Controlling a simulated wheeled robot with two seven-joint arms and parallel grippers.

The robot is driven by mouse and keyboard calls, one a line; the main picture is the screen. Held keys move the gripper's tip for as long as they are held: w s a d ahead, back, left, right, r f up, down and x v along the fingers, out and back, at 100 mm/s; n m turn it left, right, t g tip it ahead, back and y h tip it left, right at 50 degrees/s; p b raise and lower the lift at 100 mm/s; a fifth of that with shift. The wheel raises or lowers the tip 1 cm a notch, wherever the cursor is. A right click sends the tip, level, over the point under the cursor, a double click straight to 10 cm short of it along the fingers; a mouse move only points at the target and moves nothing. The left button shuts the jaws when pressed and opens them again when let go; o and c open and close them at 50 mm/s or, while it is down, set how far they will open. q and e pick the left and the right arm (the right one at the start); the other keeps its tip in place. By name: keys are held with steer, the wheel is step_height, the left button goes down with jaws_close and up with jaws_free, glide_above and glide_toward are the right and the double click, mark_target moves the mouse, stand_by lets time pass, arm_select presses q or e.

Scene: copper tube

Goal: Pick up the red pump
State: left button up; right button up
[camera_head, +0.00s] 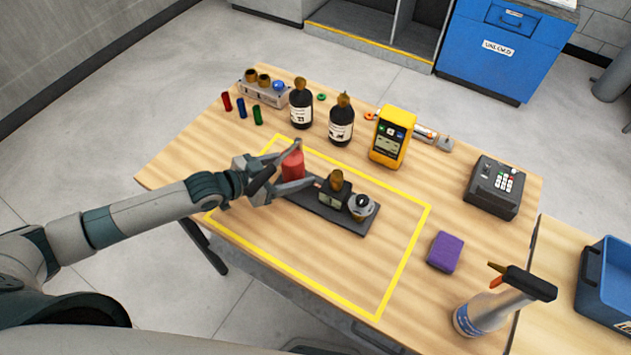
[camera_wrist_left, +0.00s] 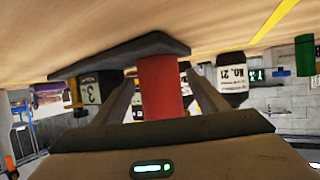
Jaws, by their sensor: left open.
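The red pump (camera_head: 293,165) is a red cylinder standing at the left end of a dark base plate (camera_head: 322,211) inside the yellow outline on the table. My left gripper (camera_head: 304,164) is open, with its two fingers on either side of the red pump. In the left wrist view the red pump (camera_wrist_left: 161,88) stands between the two open fingers (camera_wrist_left: 160,100), and the dark plate (camera_wrist_left: 120,55) is at its base. I cannot tell whether either finger touches it. My right gripper is not in view.
A small device with a brass knob (camera_head: 336,190) and a round gauge (camera_head: 361,206) share the plate. Dark bottles (camera_head: 301,104) and a yellow meter (camera_head: 391,137) stand behind. A purple sponge (camera_head: 445,251) and a spray bottle (camera_head: 485,312) are to the right.

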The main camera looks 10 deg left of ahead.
arm_select(q)
steer(key=shift+w+f, duration=0.1)
stand_by(0.4)
jaws_close()
steer(key=shift+w+d+r, duration=0.15)
steer(key=shift+r, duration=0.15)
steer(key=shift+r, duration=0.1)
